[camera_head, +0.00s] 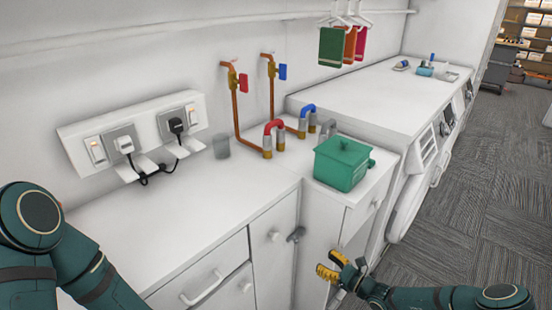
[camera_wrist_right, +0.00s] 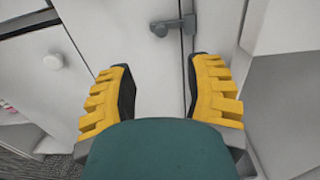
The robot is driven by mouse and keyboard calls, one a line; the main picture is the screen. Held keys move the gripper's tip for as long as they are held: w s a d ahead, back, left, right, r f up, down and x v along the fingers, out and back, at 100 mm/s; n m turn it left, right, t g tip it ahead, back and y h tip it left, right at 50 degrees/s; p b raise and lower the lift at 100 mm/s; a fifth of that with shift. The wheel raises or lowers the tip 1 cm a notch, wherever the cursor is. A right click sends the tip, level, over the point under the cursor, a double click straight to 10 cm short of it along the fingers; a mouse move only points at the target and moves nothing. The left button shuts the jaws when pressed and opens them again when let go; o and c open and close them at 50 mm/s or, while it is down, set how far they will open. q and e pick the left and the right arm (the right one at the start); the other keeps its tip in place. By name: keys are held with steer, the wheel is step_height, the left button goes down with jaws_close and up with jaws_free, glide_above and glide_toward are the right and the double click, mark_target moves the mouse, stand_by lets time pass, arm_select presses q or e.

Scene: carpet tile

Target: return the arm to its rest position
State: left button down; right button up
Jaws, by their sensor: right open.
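My right gripper (camera_head: 331,266) shows in the head view at the lower middle, in front of the cabinet fronts below the counter. Its yellow ribbed fingers are apart, and in the right wrist view (camera_wrist_right: 163,90) nothing is between them. A grey latch (camera_wrist_right: 172,25) on a white cabinet door shows beyond the fingertips; the head view also shows this latch (camera_head: 296,234), left of the gripper and apart from it. My left arm (camera_head: 60,245) comes in at the lower left, bent; its gripper is out of the picture.
A white counter (camera_head: 190,215) carries a grey cup (camera_head: 221,146), copper pipes and a green lidded box (camera_head: 341,163). A white washing machine (camera_head: 407,205) stands at right. Grey carpet (camera_head: 480,190) beyond is open floor.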

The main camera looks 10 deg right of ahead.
steer(key=s+a+f+n+g, duration=0.3)
steer(key=s+a+n+g, duration=0.8)
steer(key=a, duration=0.5)
steer(key=s+r+n+h, duration=0.2)
steer(key=s+n+h, duration=0.1)
steer(key=s+n, duration=0.3)
steer(key=s+r+n+g+h, duration=0.1)
steer(key=s+n+h, duration=0.3)
steer(key=n, duration=0.5)
steer(key=s+r, duration=0.1)
steer(key=s, duration=0.1)
steer(key=shift+s+a+r+n, duration=0.25)
steer(key=shift+s+a+n, duration=0.05)
steer(key=shift+s+n, duration=0.1)
steer(key=shift+w, duration=0.1)
